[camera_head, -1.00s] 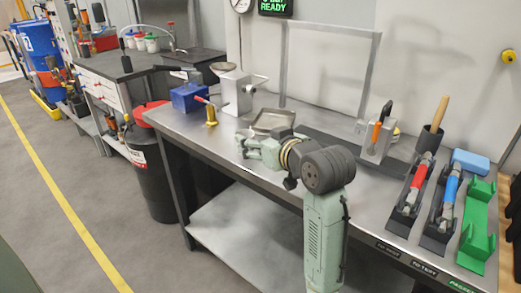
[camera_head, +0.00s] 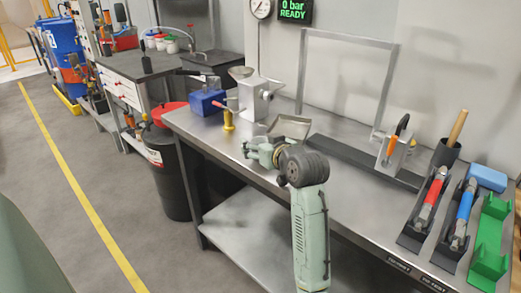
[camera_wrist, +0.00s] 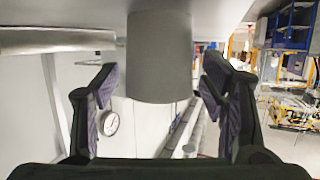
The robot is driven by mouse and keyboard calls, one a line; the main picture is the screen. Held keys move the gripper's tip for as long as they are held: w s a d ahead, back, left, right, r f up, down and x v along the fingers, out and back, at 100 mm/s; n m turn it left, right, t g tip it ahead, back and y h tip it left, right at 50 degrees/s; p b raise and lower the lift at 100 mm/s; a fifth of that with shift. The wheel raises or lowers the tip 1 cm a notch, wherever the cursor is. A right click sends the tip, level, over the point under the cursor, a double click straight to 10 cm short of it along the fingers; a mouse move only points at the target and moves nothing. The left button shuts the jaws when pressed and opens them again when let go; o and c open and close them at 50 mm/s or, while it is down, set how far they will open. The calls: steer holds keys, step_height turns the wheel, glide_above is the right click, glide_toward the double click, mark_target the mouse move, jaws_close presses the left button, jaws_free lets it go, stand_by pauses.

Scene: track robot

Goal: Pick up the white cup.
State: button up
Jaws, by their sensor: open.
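My gripper (camera_head: 251,149) is open, low over the front left part of the steel bench and pointing left. In the wrist view its dark fingers (camera_wrist: 161,80) stand apart on either side of a plain grey cylinder (camera_wrist: 160,58). The cylinder is near the middle top, with clear gaps to both fingers. It may be the white cup in shade; I cannot tell for sure. In the head view no cup shows clearly near my gripper. Small white tubs (camera_head: 160,42) with coloured lids stand on the far bench.
A yellow post (camera_head: 228,121), a blue box (camera_head: 207,102) and a metal device (camera_head: 254,97) stand left of and behind my gripper. A shallow tray (camera_head: 290,127) lies behind it. Tool holders (camera_head: 427,215) fill the right end. A dark bin (camera_head: 170,180) stands by the bench.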

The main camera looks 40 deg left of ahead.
steer(key=c, duration=1.1)
steer(key=shift+o, duration=0.2)
